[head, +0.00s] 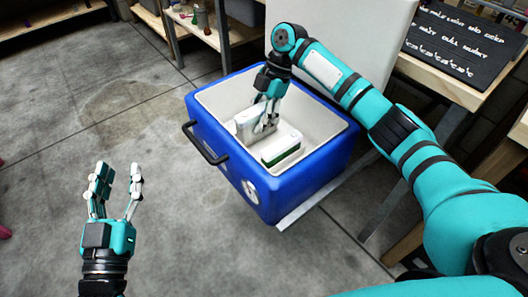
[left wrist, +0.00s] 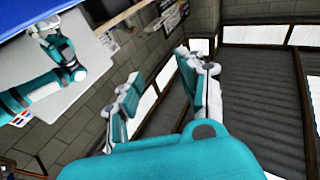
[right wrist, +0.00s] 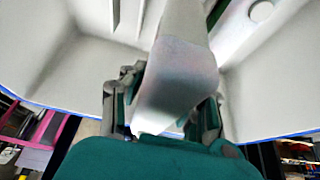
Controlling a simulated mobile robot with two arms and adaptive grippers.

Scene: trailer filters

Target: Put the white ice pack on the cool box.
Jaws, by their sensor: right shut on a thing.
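The blue cool box (head: 222,158) stands open in the middle of the head view, with a white inside. My right gripper (head: 267,122) reaches down into it and is shut on the white ice pack (head: 245,121). In the right wrist view the ice pack (right wrist: 180,75) is a pale block between the fingers, within the box walls. Whether it touches the floor of the box I cannot tell. My left gripper (head: 119,178) is open and empty, over the floor left of the box.
A white pack with a green side (head: 281,147) lies in the box beside the held one. A black handle (head: 204,146) sticks out from the box's left side. A white panel (head: 350,45) stands behind. Wooden shelves with a dark sign (head: 462,45) are right.

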